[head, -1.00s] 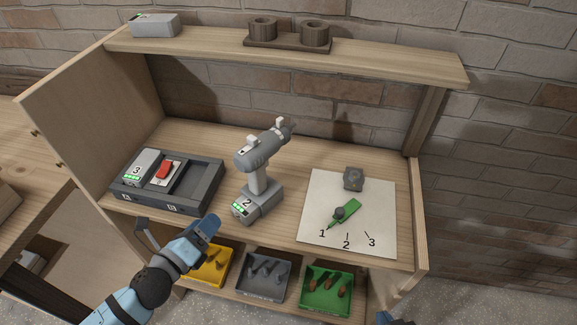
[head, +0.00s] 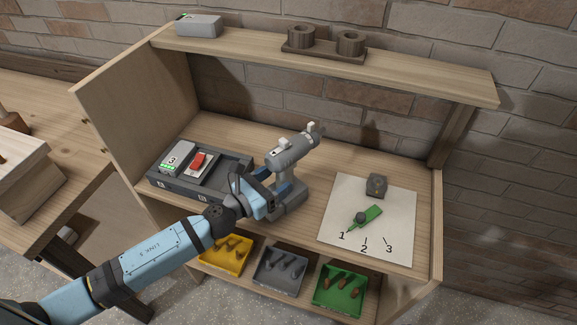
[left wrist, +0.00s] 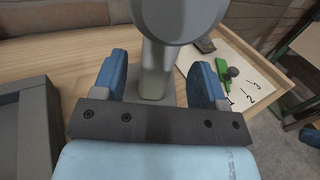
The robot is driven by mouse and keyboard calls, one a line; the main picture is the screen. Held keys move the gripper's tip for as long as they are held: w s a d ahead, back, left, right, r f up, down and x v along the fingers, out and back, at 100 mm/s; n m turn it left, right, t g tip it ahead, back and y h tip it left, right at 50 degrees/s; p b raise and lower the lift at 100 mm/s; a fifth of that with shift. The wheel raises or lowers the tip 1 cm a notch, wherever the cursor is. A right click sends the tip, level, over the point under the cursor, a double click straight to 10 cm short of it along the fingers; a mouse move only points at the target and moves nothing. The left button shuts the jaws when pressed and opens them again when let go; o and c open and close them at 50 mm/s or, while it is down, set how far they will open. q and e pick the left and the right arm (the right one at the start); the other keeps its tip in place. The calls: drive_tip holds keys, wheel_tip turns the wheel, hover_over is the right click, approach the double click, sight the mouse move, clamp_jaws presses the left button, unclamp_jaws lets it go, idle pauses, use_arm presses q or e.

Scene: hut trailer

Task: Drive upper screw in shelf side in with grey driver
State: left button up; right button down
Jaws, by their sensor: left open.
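The grey driver (head: 292,153) stands upright on its battery foot on the shelf board, its chuck pointing up and to the right. My left gripper (head: 268,190) is open around the driver's handle, with a finger on each side. In the left wrist view the handle (left wrist: 156,70) stands between the two blue fingers, with gaps visible beside it. The shelf side (head: 130,105) is the wooden left panel. Two small dark screws stick out of its outer edge, the upper screw (head: 85,122) above the other. Only a blue piece of my right arm seems to show at the right edge of the wrist view.
A dark tray (head: 212,196) with a battery marked 3 and a red-topped piece lies left of the driver. A white sheet (head: 395,225) with a green item lies right. Yellow, grey and green bins (head: 341,303) sit below. An upper board (head: 420,78) overhangs the back.

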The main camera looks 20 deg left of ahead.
sight(289, 170)
use_arm(q)
drive_tip(key=p+x, duration=0.1)
drive_tip(key=x, duration=0.4)
drive_tip(key=shift+a, duration=0.1)
clamp_jaws()
